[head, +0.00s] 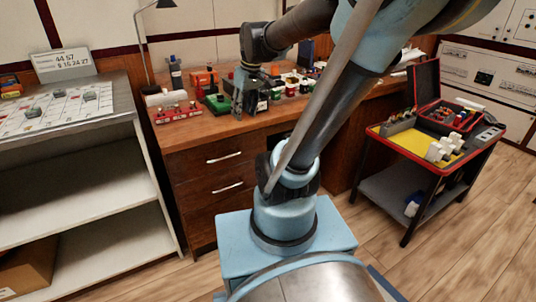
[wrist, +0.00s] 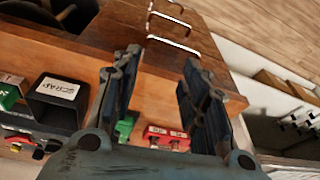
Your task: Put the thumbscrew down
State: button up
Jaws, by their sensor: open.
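I cannot make out the thumbscrew in either view. My gripper (head: 241,104) is over the front part of the wooden desk (head: 203,139), its fingers pointing down. In the wrist view my gripper (wrist: 160,82) has its two fingers wide apart, with nothing between them. The front edge of the desk and its drawer handles show beyond the fingertips. A black bin labelled SCRAP (wrist: 58,92) stands on the desk close beside the left finger.
A green item (wrist: 125,127) and a red labelled block (wrist: 167,138) show behind the fingers. Several small items crowd the desk top. A red-rimmed cart (head: 425,150) stands at right; a shelf unit (head: 70,145) with a board of tiles (head: 62,108) stands at left.

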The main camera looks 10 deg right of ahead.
jog(key=s+d+f+m+h, duration=0.1)
jog(key=s+d+f+m, duration=0.3)
jog(key=s+f, duration=0.6)
jog(key=s+d, duration=0.1)
jog(key=s, duration=0.2)
jog(key=shift+s+f+m+h, duration=0.25)
jog(key=shift+f+m+h, duration=0.05)
jog(key=shift+f, duration=0.1)
jog(key=shift+d, duration=0.1)
jog(key=shift+w+f, duration=0.2)
jog(key=shift+w, duration=0.3)
